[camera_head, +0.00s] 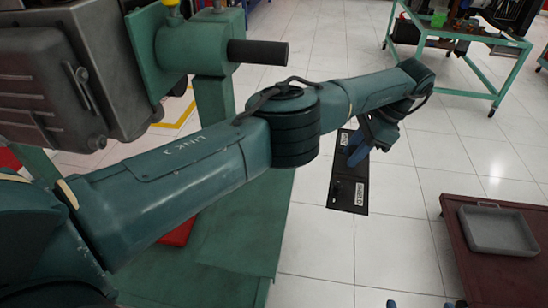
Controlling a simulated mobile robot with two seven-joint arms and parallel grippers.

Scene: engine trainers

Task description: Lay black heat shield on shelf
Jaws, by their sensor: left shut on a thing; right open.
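A flat black panel (347,192) with small white labels, which looks like the black heat shield, shows below my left gripper (358,152) near the centre. My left gripper is shut on it and holds it over the white tiled floor; the gripper hides part of its upper end. My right gripper (424,304) barely shows at the bottom edge, as two separate fingertips, open and empty. No surface is clearly marked as the shelf. A dark red tabletop (462,238) stands at the right, apart from the panel.
A grey tray (497,230) lies on the dark red top. A grey engine part (45,85) on a green stand (212,110) fills the upper left. A green-framed bench (455,35) stands at the back right. Open floor (400,230) lies between.

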